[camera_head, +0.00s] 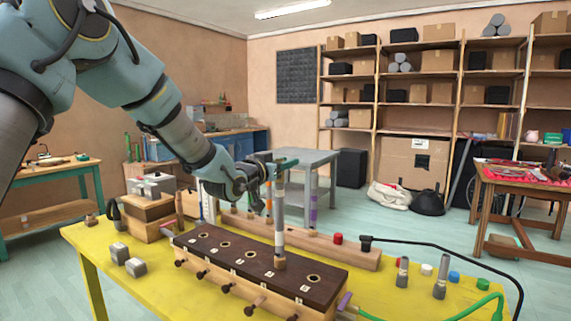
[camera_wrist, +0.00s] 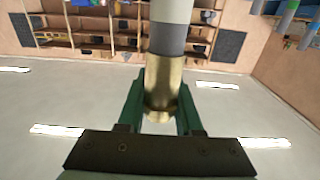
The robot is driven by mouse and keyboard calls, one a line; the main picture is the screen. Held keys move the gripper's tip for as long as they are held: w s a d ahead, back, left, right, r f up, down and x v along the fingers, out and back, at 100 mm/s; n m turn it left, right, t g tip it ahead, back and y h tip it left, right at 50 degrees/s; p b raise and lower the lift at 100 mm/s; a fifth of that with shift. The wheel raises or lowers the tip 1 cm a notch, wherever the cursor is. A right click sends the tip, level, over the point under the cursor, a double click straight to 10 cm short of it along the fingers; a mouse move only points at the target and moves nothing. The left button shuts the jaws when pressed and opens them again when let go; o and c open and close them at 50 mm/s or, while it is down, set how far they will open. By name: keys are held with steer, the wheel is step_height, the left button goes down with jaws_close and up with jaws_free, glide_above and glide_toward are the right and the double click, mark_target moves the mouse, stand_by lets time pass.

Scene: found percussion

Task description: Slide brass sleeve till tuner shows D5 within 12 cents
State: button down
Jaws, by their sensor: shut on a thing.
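A tall grey pipe (camera_head: 280,215) stands upright in a hole of the dark wooden chest (camera_head: 225,250) on the yellow table. The brass sleeve (camera_wrist: 163,80) is at the pipe's end, past a dark grey band in the wrist view. My gripper (camera_wrist: 160,108) is shut on the sleeve, with one green finger on each side. In the head view my gripper (camera_head: 284,163) is at the pipe's top, and the sleeve is hard to make out there. I cannot make out a tuner reading in either view.
Several open holes and wooden knobs line the chest. A wooden rail (camera_head: 325,247) runs behind it. Grey metal cylinders (camera_head: 439,290), coloured caps and a black cable lie at the right. Wooden boxes (camera_head: 147,207) stand at the left. The yellow table (camera_head: 100,243) has bare room at its front left.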

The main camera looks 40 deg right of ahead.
steer(key=c, duration=0.5)
jaws_free()
steer(key=b+v, duration=0.3)
steer(key=v, duration=0.8)
steer(key=w+a+f+n+t+y, duration=0.1)
steer(key=w+a+f+n+y, duration=0.3)
steer(key=a, duration=0.5)
steer(key=w+a+f+n+t+y, duration=0.1)
steer(key=w+a+f+y, duration=0.4)
steer(key=a, duration=0.5)
steer(key=w+a+f+n+t+y, duration=0.1)
steer(key=w+a+f+n+y, duration=0.2)
steer(key=a+f, duration=0.45)
steer(key=s+a+f+n+g+y, duration=0.2)
steer(key=s+a, duration=0.4)
steer(key=a, duration=0.5)
steer(key=s+a+f+n+g+y, duration=0.3)
steer(key=s+a, duration=0.4)
steer(key=a, duration=0.5)
steer(key=shift+f+n+g, duration=0.35)
steer(key=shift+n+g, duration=0.05)
steer(key=shift+g, duration=0.1)
